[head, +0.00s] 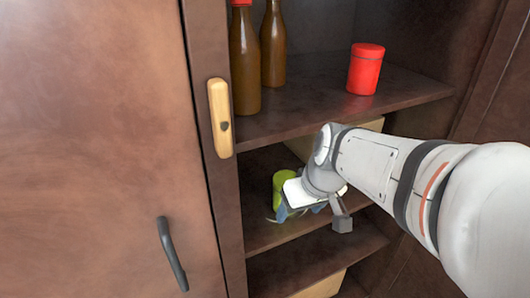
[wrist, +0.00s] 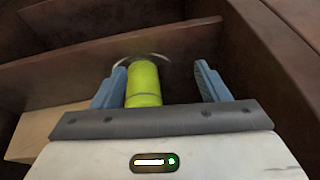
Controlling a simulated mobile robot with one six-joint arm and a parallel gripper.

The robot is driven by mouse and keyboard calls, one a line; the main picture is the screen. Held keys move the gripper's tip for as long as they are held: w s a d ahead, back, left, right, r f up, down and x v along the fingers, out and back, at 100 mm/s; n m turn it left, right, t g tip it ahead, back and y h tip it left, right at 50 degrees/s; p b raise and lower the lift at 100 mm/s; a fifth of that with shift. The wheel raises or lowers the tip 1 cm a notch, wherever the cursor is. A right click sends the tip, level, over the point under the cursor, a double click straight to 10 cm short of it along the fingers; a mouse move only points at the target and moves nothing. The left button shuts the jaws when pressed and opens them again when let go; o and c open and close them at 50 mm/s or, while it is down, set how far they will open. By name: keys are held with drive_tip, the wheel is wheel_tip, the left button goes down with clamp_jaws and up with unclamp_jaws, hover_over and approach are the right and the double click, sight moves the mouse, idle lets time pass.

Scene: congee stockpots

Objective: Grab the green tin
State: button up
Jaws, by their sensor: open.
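The green tin (wrist: 143,84) is a yellow-green cylinder inside the cabinet. In the wrist view it lies between the two blue fingers of my gripper (wrist: 161,84), nearer the left finger, with a gap to the right finger. In the head view the tin (head: 281,186) shows on the shelf below the red tin, partly hidden by my gripper (head: 304,212). My gripper is open around the tin. I cannot tell whether the left finger touches it.
A red tin (head: 366,69) and brown bottles (head: 244,62) stand on the upper shelf (head: 310,109) above my arm. A cabinet door with a dark handle (head: 172,253) is at left. A wooden block (wrist: 42,131) shows left of my gripper. The cabinet's side wall (wrist: 262,60) is close at right.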

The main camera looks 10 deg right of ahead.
sight(279, 178)
drive_tip(key=o, duration=0.4)
drive_tip(key=w+d+n, duration=0.1)
drive_tip(key=w, duration=0.2)
drive_tip(key=w+d+n+t+y+b, duration=0.1)
drive_tip(key=w, duration=0.2)
drive_tip(key=w+d+n+t, duration=0.1)
drive_tip(key=w, duration=0.3)
drive_tip(key=shift+f+b, duration=0.15)
drive_tip(key=shift+b, duration=0.25)
drive_tip(key=shift+o, duration=0.2)
drive_tip(key=shift+x, duration=3.8)
